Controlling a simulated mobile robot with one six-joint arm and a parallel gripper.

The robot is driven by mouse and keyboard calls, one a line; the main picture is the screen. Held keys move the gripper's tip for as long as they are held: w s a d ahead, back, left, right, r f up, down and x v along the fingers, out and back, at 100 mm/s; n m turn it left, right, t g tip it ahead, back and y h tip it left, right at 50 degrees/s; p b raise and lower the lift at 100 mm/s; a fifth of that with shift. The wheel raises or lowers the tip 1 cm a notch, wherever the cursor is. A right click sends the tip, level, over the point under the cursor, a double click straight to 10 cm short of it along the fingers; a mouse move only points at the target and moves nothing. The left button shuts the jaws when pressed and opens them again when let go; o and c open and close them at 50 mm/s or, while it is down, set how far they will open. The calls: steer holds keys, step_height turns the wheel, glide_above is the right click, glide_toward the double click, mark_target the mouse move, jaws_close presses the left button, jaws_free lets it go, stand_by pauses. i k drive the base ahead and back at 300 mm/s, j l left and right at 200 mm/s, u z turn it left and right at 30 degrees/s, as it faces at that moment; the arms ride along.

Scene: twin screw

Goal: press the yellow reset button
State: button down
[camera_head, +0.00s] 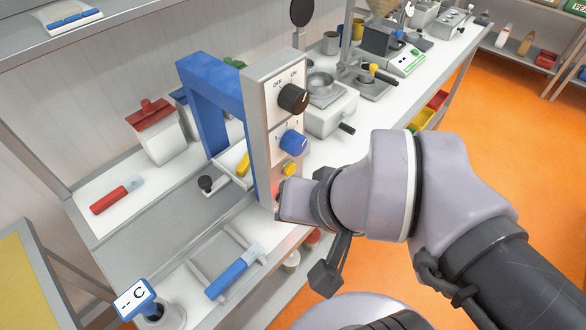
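The yellow button (289,168) is a small round cap on the front of a grey upright panel (262,130). It sits below a blue knob (293,142) and a black OFF/ON knob (292,98). A reddish round part (276,190) shows lower on the panel, partly hidden by my arm's end. My gripper (292,203) is at the panel's lower front, just below the yellow button. Its fingers are hidden or too small to make out, and whether it touches the panel cannot be told.
A blue frame (207,90) stands behind the panel on the white bench. A blue-handled tool (232,276) and a small display reading "-- C" (134,299) are at the front. A white machine (331,110) stands to the right of the panel. Orange floor (500,130) is open at right.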

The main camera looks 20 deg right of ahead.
mark_target(289, 167)
steer(key=k+j+z, duration=0.8)
